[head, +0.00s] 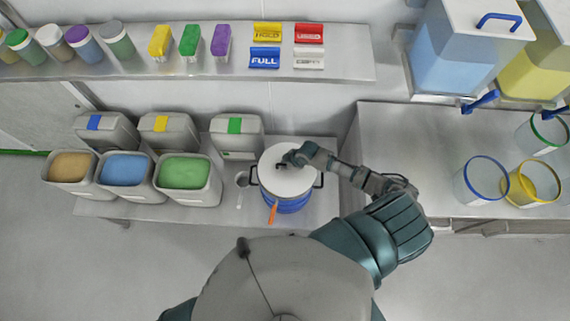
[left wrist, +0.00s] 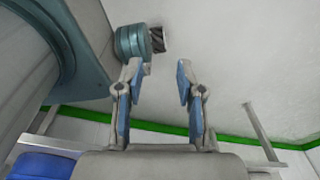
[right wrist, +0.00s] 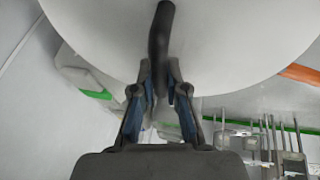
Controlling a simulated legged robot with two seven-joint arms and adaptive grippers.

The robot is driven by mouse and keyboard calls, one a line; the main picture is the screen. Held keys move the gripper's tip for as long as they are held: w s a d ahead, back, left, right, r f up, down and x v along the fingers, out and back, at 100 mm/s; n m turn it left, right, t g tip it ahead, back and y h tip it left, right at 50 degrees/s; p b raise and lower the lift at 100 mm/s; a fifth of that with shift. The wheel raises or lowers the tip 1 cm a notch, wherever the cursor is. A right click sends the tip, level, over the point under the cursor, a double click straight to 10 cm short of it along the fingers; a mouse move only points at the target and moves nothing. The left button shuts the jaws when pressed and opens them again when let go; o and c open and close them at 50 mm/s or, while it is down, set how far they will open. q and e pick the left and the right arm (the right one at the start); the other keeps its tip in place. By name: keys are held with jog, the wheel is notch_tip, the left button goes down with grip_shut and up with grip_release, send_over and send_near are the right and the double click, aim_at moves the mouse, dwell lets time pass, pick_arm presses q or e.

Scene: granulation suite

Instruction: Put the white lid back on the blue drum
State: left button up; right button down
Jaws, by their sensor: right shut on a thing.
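The blue drum (head: 290,205) stands on the low steel bench in the head view. The round white lid (head: 290,185) is over the drum's top and hides its opening. I cannot tell whether the lid rests on the rim or hovers just above it. My right gripper (head: 293,158) is shut on the lid's black handle. In the right wrist view my right gripper (right wrist: 160,78) has the handle (right wrist: 161,32) between its fingers, with the lid (right wrist: 235,45) beyond. My left gripper (left wrist: 157,68) is open and empty in the left wrist view, away from the drum.
An orange-handled thing (head: 273,213) is at the drum's front. A scoop (head: 242,179) lies left of it, beside open bins of green (head: 186,172), blue (head: 124,169) and tan powder (head: 71,167). A shelf (head: 345,67) runs behind. The right counter (head: 400,130) holds clear containers (head: 482,182).

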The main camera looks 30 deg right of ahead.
aim_at(293, 174)
jog(key=shift+a, duration=0.1)
jog(key=shift+a+f, duration=0.1)
jog(key=shift+a, duration=0.8)
jog(key=shift+f+b, duration=0.1)
jog(key=shift+b, duration=0.2)
jog(key=shift+d+f, duration=0.25)
jog(key=shift+d, duration=0.2)
jog(key=c, duration=1.1)
grip_release()
jog(key=shift+d+f, duration=0.15)
jog(key=shift+d, duration=0.2)
jog(key=shift+a, duration=0.45)
jog(key=shift+s+a+r, duration=0.1)
jog(key=shift+r, duration=0.25)
pick_arm(q)
jog(key=shift+a+f, duration=0.3)
jog(key=shift+a, duration=0.2)
jog(key=shift+a+f, duration=0.25)
jog(key=shift+a, duration=0.25)
pick_arm(e)
jog(key=shift+v, duration=5.75)
